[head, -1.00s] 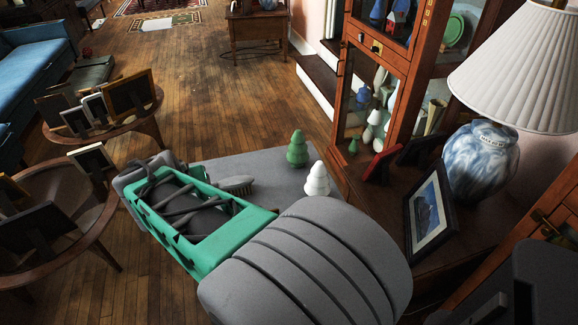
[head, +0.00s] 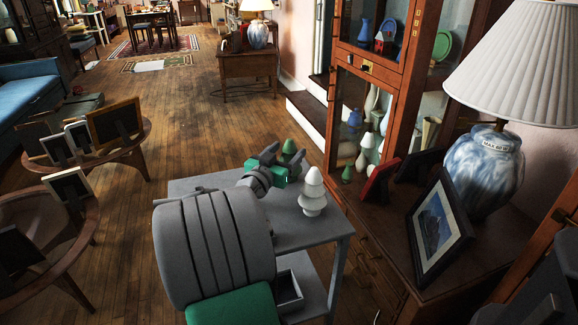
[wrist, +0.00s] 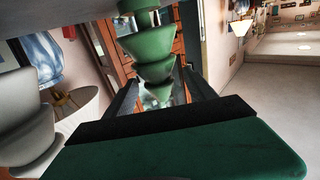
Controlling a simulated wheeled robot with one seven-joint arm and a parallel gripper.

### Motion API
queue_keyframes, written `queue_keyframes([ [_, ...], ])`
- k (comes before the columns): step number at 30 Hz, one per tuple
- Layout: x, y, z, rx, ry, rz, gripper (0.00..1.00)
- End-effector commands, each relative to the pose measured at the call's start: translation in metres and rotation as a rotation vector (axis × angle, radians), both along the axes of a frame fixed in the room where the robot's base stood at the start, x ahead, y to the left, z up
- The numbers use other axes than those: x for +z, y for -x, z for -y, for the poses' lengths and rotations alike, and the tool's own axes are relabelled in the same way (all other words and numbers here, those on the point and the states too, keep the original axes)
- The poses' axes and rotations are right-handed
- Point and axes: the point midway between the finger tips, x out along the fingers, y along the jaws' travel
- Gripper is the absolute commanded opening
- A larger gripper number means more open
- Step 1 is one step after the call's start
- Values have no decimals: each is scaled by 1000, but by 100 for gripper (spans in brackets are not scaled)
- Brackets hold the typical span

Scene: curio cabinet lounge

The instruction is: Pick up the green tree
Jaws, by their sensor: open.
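The green tree (head: 289,146), a small stacked-cone figure, shows its tip just past my gripper in the head view; its lower part is hidden there. My gripper (head: 284,158) is open at the tree, with a finger on either side. In the wrist view the green tree (wrist: 152,45) appears between the two dark fingers, its tiers in line with the gap. I cannot tell whether either finger touches it. A white tree (head: 312,191) of similar shape stands on the grey table (head: 305,235), right of my gripper; it also shows at the left of the wrist view (wrist: 25,115).
A glass-fronted wooden cabinet (head: 397,95) stands close on the right, with vases and small trees inside. A picture frame (head: 438,225) and a lamp (head: 484,170) stand on a wooden surface beside it. Wooden floor lies open beyond the table.

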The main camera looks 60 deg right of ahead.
Motion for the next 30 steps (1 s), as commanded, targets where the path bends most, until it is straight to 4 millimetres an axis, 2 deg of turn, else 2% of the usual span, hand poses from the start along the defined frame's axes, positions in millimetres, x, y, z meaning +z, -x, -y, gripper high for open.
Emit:
queue_keyframes([
  [3,-1,2,27,-4,0,1,64],
  [6,0,2,42,-3,0,1,64],
  [14,1,-1,44,1,2,-2,64],
  [30,2,-1,43,1,3,-2,21],
])
